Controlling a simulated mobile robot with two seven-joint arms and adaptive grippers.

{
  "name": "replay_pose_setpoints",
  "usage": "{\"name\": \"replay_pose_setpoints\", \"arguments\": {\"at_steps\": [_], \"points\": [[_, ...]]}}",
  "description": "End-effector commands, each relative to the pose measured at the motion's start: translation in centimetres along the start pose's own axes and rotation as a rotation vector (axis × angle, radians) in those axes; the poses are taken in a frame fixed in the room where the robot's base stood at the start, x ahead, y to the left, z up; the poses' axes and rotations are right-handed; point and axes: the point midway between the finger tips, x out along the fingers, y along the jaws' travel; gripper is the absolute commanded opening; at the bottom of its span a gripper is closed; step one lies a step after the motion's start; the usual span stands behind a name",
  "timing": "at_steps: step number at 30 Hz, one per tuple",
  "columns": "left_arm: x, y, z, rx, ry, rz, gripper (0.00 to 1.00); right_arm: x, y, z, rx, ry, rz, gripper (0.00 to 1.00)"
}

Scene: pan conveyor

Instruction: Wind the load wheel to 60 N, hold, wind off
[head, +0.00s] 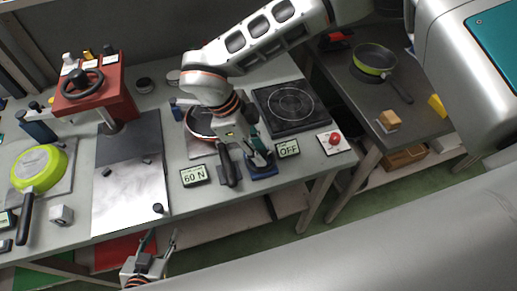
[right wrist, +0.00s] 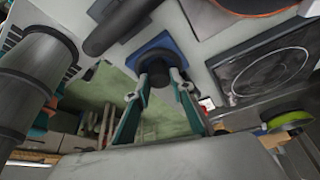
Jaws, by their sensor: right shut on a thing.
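The load wheel, a small dark knob (right wrist: 154,72) on a blue base (right wrist: 165,42), stands at the front edge of the bench; in the head view the base (head: 263,173) is mostly under my gripper. My right gripper (head: 259,159) comes down over it and is shut on the knob, with one finger on each side in the right wrist view (right wrist: 160,88). A display (head: 194,175) left of it reads 60 N. A pan with a black handle (head: 229,166) lies between them, its body partly hidden by my arm. My left gripper (head: 158,245) is open and empty below the bench's front edge.
A second display (head: 288,149) reads OFF, beside a red button (head: 335,138) and a black hob (head: 291,104). A red press with a black handwheel (head: 79,84) and a green pan (head: 38,168) stand at left. A side table (head: 418,120) holds another pan.

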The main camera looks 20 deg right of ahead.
Motion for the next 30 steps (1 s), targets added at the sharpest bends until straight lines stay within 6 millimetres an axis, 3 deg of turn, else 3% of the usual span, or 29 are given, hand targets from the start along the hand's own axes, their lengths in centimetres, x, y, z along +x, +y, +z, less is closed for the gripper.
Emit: {"name": "replay_pose_setpoints", "arguments": {"at_steps": [30], "points": [[1.1,0.4,2.4,-0.002,-0.012,0.003,0.4,0.2,0.5,-0.2,-0.857,0.0,-0.356,0.01]]}}
